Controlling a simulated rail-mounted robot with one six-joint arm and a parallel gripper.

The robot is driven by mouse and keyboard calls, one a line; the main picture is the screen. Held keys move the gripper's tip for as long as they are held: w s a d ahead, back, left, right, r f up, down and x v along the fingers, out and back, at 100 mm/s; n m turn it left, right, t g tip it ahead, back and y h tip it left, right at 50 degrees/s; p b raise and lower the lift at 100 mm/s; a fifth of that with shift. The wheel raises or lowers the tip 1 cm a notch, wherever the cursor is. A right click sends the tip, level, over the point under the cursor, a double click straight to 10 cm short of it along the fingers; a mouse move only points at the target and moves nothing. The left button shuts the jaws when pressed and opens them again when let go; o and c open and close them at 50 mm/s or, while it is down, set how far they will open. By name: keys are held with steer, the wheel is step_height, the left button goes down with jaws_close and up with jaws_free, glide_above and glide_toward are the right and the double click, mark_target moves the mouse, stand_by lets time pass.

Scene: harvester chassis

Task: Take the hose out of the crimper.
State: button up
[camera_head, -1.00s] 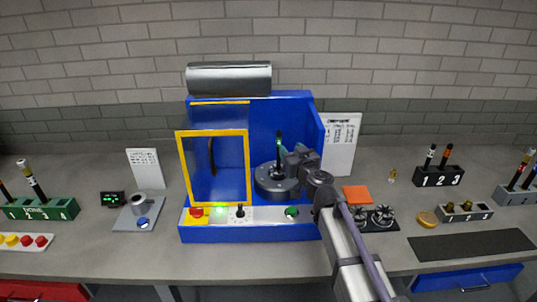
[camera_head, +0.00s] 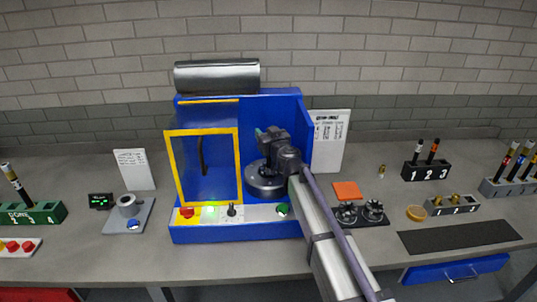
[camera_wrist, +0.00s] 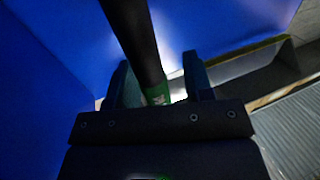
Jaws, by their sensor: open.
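The crimper (camera_head: 283,112) is a blue machine on the bench, with a round dark grey die head (camera_head: 266,187) inside its open right part. My gripper (camera_head: 262,135) is above the die head in the head view and hides the hose there. In the wrist view the black hose (camera_wrist: 135,38) with a green band runs between the two fingers of my gripper (camera_wrist: 158,74). The fingers are open, one on each side of the hose. Its lower end in the die head is hidden.
The crimper's yellow-framed clear door (camera_head: 204,170) stands on the left side, and its blue right wall is close to my arm. A control strip with a red button (camera_head: 187,213) and a green button (camera_head: 283,209) runs along the front. A numbered black rack (camera_head: 427,170) stands right.

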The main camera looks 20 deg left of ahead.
jaws_close()
stand_by(0.3)
steer(key=shift+d, duration=0.1)
